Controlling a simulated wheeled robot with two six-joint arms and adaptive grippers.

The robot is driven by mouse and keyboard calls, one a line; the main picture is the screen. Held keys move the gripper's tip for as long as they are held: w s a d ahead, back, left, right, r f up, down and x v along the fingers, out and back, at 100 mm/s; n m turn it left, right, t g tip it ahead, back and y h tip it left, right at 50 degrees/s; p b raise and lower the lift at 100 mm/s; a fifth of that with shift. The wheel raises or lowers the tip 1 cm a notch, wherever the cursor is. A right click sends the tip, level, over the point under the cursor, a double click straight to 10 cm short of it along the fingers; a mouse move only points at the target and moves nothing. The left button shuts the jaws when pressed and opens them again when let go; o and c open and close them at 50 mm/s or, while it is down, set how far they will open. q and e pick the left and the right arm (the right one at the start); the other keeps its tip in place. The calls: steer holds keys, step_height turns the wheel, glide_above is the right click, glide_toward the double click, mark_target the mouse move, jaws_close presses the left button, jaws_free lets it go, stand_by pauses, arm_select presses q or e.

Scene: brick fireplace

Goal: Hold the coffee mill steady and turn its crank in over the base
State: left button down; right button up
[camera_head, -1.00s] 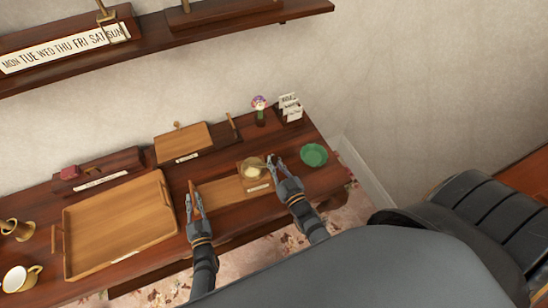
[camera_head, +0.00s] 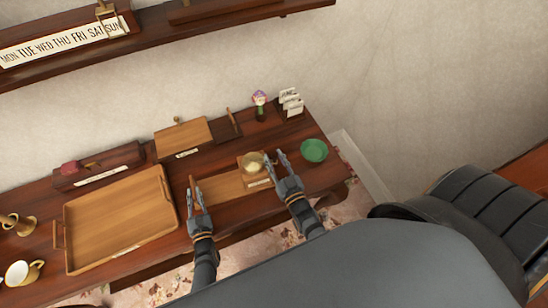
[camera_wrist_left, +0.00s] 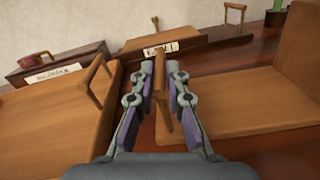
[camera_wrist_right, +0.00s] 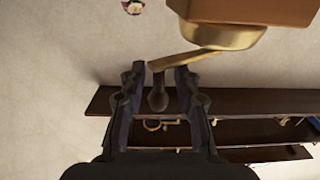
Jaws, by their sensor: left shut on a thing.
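The coffee mill is a wooden box (camera_head: 262,183) with a brass bowl (camera_head: 251,161) on top, at the right end of a flat wooden base (camera_head: 222,189). My left gripper (camera_head: 195,195) is at the base's left end. In the left wrist view its fingers are shut on an upright wooden handle (camera_wrist_left: 164,100) there. My right gripper (camera_head: 277,156) is beside the mill's right side. In the right wrist view the brass crank (camera_wrist_right: 184,60) reaches from the bowl to a dark knob (camera_wrist_right: 157,97). The knob is between the open fingers, with gaps on both sides.
A large wooden tray (camera_head: 115,220) lies left of the mill, close to my left gripper. A green bowl (camera_head: 314,150) stands to the right.

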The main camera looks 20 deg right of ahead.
steer(key=s, duration=1.1)
steer(key=shift+s, duration=0.15)
